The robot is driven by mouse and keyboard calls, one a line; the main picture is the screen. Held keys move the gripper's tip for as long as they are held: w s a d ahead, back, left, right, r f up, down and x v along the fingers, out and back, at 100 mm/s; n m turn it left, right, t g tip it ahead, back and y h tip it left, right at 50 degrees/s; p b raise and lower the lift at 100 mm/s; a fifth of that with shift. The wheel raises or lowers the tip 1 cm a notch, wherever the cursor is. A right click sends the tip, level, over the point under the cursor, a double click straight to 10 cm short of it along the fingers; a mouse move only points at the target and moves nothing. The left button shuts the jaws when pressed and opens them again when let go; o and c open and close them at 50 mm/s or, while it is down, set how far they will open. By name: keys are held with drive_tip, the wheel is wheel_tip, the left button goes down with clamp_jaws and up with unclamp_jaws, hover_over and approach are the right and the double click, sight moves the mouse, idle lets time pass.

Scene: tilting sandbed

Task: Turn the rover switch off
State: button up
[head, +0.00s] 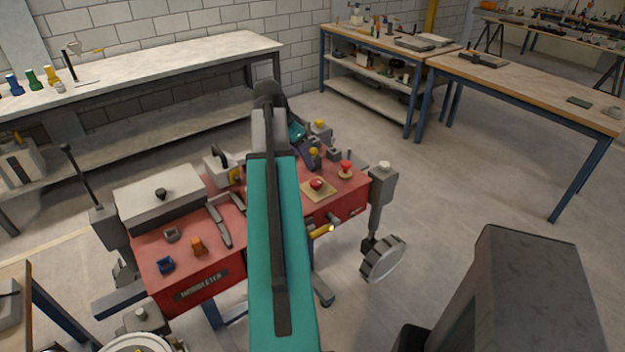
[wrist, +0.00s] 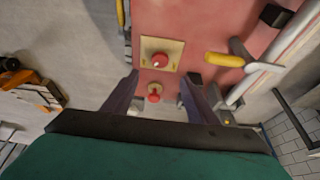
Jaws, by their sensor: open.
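The rover (head: 180,250) is a red-topped machine with a wheel at its right. On its right part, a red knob (head: 317,184) sits on a tan square plate; it also shows in the wrist view (wrist: 161,59). A second red knob (head: 346,168) stands behind it, and shows nearer my gripper in the wrist view (wrist: 154,97). Which of these is the switch I cannot tell. My gripper (wrist: 161,82) is open and empty, its fingers either side of the second knob in the picture; contact is not visible. In the head view my arm partly hides it.
A yellow-handled lever (head: 322,231) sticks out of the rover's front side.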

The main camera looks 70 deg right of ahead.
sight(315, 182)
drive_tip(key=shift+p+x, duration=1.65)
drive_tip(key=shift+x, duration=4.85)
drive_tip(key=shift+w, duration=0.15)
drive_tip(key=shift+a, duration=0.15)
drive_tip(key=c, duration=1)
drive_tip(key=shift+c, duration=0.2)
